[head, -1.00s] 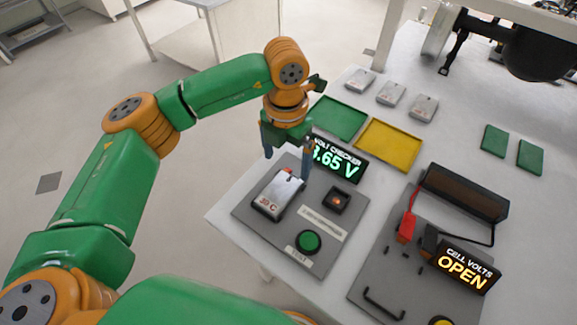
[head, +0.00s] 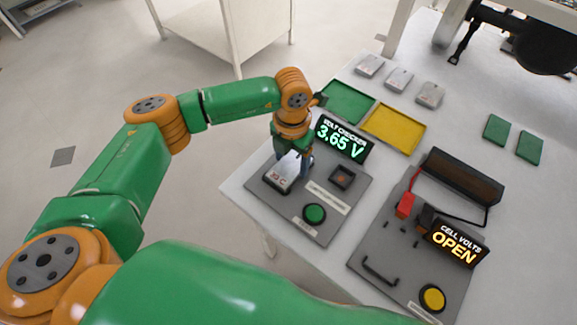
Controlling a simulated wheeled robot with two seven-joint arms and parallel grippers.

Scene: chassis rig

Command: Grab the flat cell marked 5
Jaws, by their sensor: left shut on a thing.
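A flat silver-grey cell (head: 281,181) lies on the grey plate of the volt checker; the dark marking at its near end seems to read "30 C", and I cannot make out a 5. My left gripper (head: 293,164) points down over the far part of this cell and is shut on it; the fingers hide that part. The cell still appears to rest on the plate. Three more flat grey cells lie in a row at the back: one left (head: 369,66), one middle (head: 399,80), one right (head: 430,95). Their markings are too small to read. My right gripper is out of view.
The volt checker display (head: 342,139) reads 3.65 V, with a green button (head: 314,214) on its plate. Behind it lie a green tray (head: 347,101) and a yellow tray (head: 394,129), both empty. At right a rig display (head: 456,243) reads OPEN. Two green pads (head: 496,130) lie beyond.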

